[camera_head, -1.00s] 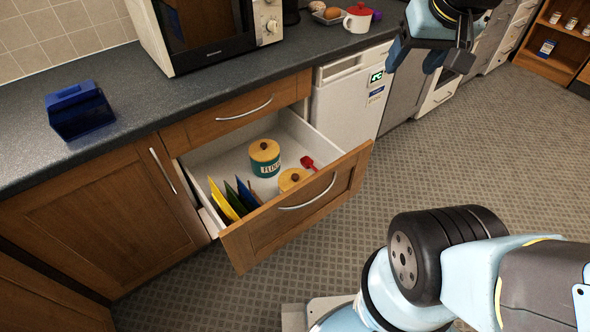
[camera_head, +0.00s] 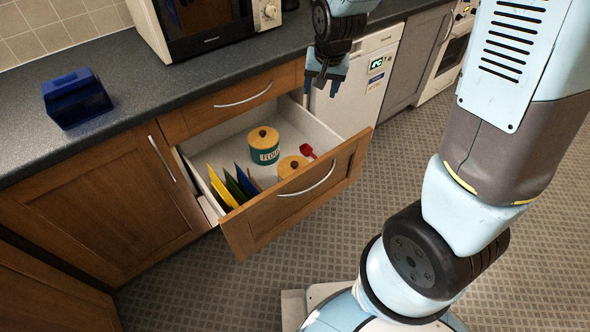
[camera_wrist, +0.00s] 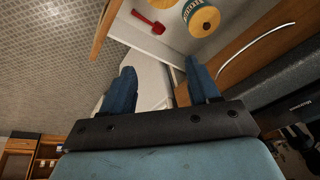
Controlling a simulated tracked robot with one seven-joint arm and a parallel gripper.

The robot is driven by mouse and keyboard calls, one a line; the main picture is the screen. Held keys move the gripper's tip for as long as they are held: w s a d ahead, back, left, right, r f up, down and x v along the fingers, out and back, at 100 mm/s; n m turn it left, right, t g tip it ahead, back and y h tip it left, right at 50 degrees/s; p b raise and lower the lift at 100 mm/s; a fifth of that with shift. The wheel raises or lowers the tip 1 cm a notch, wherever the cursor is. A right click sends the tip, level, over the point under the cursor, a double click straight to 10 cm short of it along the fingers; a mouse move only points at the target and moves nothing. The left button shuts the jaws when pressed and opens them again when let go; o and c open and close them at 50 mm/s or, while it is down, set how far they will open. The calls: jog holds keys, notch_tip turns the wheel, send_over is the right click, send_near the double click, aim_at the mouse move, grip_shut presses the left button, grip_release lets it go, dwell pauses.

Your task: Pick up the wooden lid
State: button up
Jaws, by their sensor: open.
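Two round wooden lids show in the open drawer (camera_head: 317,190). One wooden lid (camera_head: 263,137) sits on a teal flour canister (camera_head: 264,156); the other wooden lid (camera_head: 292,165) is nearer the drawer front, and what is under it is mostly hidden. In the wrist view the flour canister's lid (camera_wrist: 204,21) is near the top, and part of the second lid shows at the top edge. My gripper (camera_head: 326,84) is open and empty, above and to the right of the drawer, apart from both lids. Its two blue fingers (camera_wrist: 160,82) are spread in the wrist view.
A red scoop (camera_head: 307,151) lies at the drawer's right side. Yellow, green and blue upright packets (camera_head: 232,187) stand at its left. The counter above holds a blue holder (camera_head: 76,98) and a microwave (camera_head: 205,25). A white dishwasher (camera_head: 352,85) is behind my gripper.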

jog(key=w+a+f, duration=0.2)
jog(key=a+f, duration=0.3)
jog(key=f, duration=0.6)
jog(key=h, duration=0.1)
send_near(294, 163)
jog(key=w+f, duration=0.1)
jog(key=f, duration=0.1)
jog(key=shift+w+a+f+g, duration=0.2)
jog(key=shift+w+f+g, duration=0.05)
jog(key=shift+g, duration=0.05)
jog(key=shift+d+x, duration=0.15)
jog(key=shift+x, duration=1.35)
jog(key=shift+d+x, duration=0.15)
jog(key=shift+x, duration=1.35)
jog(key=shift+s, duration=0.15)
jog(key=shift+c, duration=0.4)
grip_shut()
